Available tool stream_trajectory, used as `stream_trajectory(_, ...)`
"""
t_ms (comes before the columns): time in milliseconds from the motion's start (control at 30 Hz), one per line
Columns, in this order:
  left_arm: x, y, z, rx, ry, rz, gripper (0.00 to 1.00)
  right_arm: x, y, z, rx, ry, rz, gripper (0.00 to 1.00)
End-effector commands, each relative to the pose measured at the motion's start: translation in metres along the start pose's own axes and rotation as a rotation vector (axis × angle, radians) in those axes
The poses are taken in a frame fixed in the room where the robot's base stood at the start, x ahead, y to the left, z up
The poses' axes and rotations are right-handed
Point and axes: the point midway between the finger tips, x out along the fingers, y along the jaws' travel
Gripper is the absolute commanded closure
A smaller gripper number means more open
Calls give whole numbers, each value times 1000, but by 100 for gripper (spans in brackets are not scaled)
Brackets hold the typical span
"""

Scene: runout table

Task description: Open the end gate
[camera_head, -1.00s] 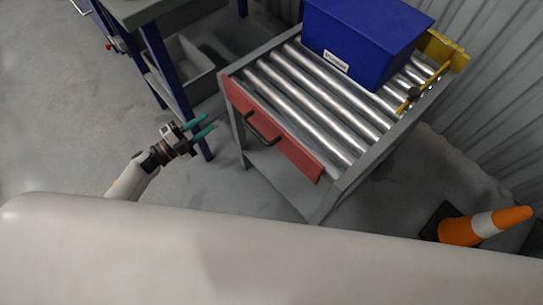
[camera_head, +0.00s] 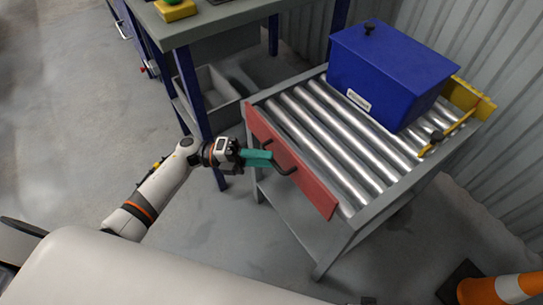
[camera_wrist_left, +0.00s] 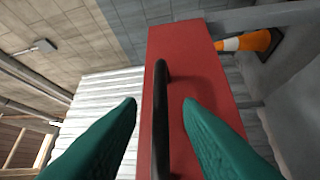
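The red end gate (camera_head: 312,186) stands upright across the near end of the roller table (camera_head: 345,235), closing it off. Its black bar handle (camera_head: 287,168) is on the outer face. My left gripper (camera_head: 268,159) is at the handle from the left. In the left wrist view the two green fingers (camera_wrist_left: 160,105) are apart, with the black handle (camera_wrist_left: 161,115) between them and the red gate (camera_wrist_left: 205,60) behind. Neither finger visibly touches the handle. My right gripper is not in view.
A blue lidded box (camera_head: 385,85) sits on the rollers toward the far end, near a yellow stop (camera_head: 466,98). A workbench (camera_head: 215,22) stands at upper left. An orange cone (camera_head: 490,290) is at lower right. The floor left of my arm is clear.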

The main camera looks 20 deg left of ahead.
Motion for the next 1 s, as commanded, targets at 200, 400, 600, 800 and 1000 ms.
stream_trajectory(200, 21, 0, 0, -1, 0, 0, 68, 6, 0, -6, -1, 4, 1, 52)
stream_trajectory(400, 24, 0, 0, -1, 0, -1, 68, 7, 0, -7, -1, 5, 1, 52)
stream_trajectory(600, 23, 0, 0, -1, 0, -1, 81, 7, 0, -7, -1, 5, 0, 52)
stream_trajectory(800, 23, -1, 0, -1, 0, -1, 100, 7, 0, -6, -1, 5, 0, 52)
stream_trajectory(1000, 23, -1, 0, -1, 1, -1, 100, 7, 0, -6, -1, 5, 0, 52)
